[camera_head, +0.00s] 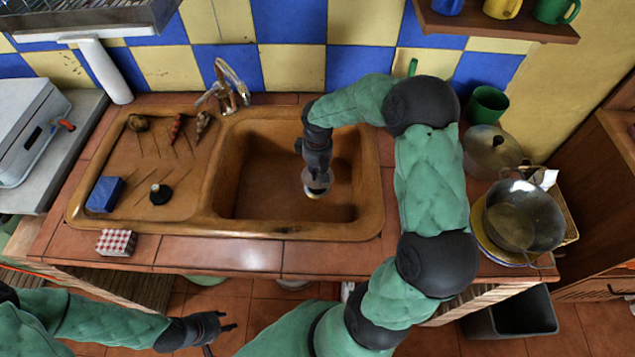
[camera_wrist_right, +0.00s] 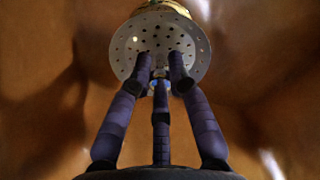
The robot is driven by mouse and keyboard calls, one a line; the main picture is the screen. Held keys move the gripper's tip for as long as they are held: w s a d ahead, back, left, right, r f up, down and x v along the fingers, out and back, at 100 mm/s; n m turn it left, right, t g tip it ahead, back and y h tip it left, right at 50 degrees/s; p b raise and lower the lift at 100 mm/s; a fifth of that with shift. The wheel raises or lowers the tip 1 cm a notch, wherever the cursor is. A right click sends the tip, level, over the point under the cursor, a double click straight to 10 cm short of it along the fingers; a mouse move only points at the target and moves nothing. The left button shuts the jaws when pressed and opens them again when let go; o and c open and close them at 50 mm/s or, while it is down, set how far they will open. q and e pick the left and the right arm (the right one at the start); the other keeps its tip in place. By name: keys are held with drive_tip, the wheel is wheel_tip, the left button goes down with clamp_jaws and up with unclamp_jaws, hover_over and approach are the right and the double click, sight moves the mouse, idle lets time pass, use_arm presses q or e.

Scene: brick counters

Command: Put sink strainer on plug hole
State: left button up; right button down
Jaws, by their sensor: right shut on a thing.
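The sink strainer (camera_wrist_right: 155,38), a pale metal disc with many small holes, is held by its stem in my right gripper (camera_wrist_right: 161,78). In the head view my right gripper (camera_head: 317,166) points down into the sink basin, and the strainer (camera_head: 316,184) shows at its fingertips. A brass-coloured ring (camera_wrist_right: 172,7), apparently the plug hole, shows partly behind the strainer in the wrist view. The strainer overlaps it; I cannot tell whether they touch. My left gripper (camera_head: 231,322) looks open and empty, low in front of the counter.
The brown sink (camera_head: 275,219) has a drainboard at left with a black stopper (camera_head: 160,194), a blue sponge (camera_head: 104,194) and small items. The tap (camera_head: 229,88) stands behind. A pot (camera_head: 492,152), a pan (camera_head: 523,215) and a green mug (camera_head: 488,103) stand at right.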

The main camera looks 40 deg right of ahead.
sight(318, 178)
drive_tip(key=shift+f+b, duration=0.95)
drive_tip(key=shift+f, duration=1.45)
drive_tip(key=shift+f, duration=0.15)
drive_tip(key=c, duration=1.2)
unclamp_jaws()
wheel_tip(318, 178, up, 12)
drive_tip(key=p, duration=0.5)
